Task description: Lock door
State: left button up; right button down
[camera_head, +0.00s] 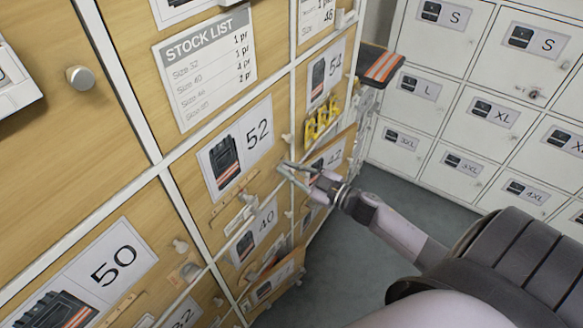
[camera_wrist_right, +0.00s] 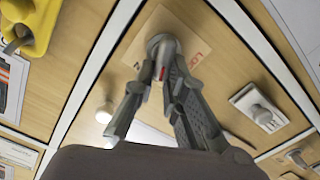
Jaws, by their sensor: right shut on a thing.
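My right gripper (camera_head: 287,169) reaches in from the right, in front of the wooden doors near the right side of the door marked 52 (camera_head: 252,132). In the right wrist view the fingers of the same gripper (camera_wrist_right: 160,82) close together on a grey lock knob (camera_wrist_right: 162,42) with a small red mark. The knob sits on a pale label plate (camera_wrist_right: 198,50) fixed to a wooden door. The fingertips hide part of the knob, so its exact turn is hard to tell. My left gripper is not in view.
Other doors carry number cards, such as 50 (camera_head: 112,262) and 40 (camera_head: 266,219). A round knob (camera_head: 80,78) sticks out at the upper left. White lockers (camera_head: 433,45) stand at the right, with clear floor (camera_head: 345,235) between.

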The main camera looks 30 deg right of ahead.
jog(key=shift+s+a+f+n+b, duration=0.25)
jog(key=shift+n+b, duration=0.35)
jog(key=shift+n, duration=1.55)
jog(key=shift+w+a+f+n+b, duration=0.1)
jog(key=shift+f+n+b, duration=0.35)
jog(key=shift+n, duration=1.75)
jog(key=shift+s+a+f+n+b, duration=0.15)
jog(key=shift+n+b, duration=0.55)
jog(key=shift+n, duration=1.45)
jog(key=shift+w, duration=0.1)
jog(key=c, duration=1.6)
grip_release()
